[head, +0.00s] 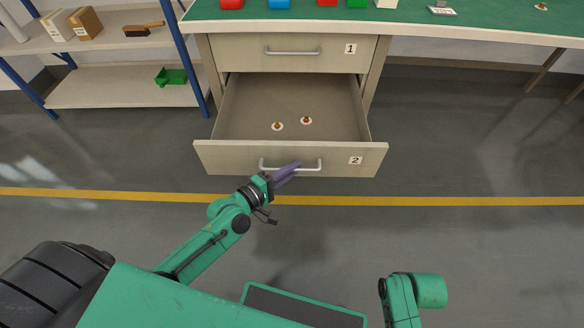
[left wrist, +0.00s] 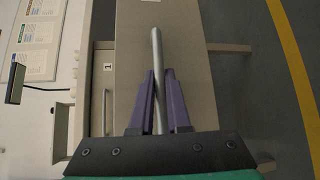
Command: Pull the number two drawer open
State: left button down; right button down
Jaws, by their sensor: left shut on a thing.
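The number two drawer (head: 220,157) is pulled well out of the cabinet under the bench. Its inside shows, with two small round white pieces with reddish-brown tops (head: 277,126) (head: 306,120) on its floor. Its bar handle (head: 312,169) is on the front panel. My left gripper (head: 292,168) is at this handle, its purple fingers shut on the bar. In the left wrist view the handle bar (left wrist: 156,50) runs between the two fingers (left wrist: 159,90). My right gripper is not visible; only part of my right arm shows at the bottom.
The number one drawer (head: 235,52) above is closed. The green-topped bench (head: 450,28) holds coloured bins along its far part. A shelf with blue posts (head: 120,95) stands at the left, with a green bin (head: 171,77). The floor in front, crossed by a yellow line (head: 450,201), is clear.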

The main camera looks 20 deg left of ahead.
pick_arm(q)
jog(key=c, duration=0.9)
grip_release()
jog(key=p+v, duration=0.1)
jog(key=v, duration=1.3)
jog(key=shift+s+a, duration=0.2)
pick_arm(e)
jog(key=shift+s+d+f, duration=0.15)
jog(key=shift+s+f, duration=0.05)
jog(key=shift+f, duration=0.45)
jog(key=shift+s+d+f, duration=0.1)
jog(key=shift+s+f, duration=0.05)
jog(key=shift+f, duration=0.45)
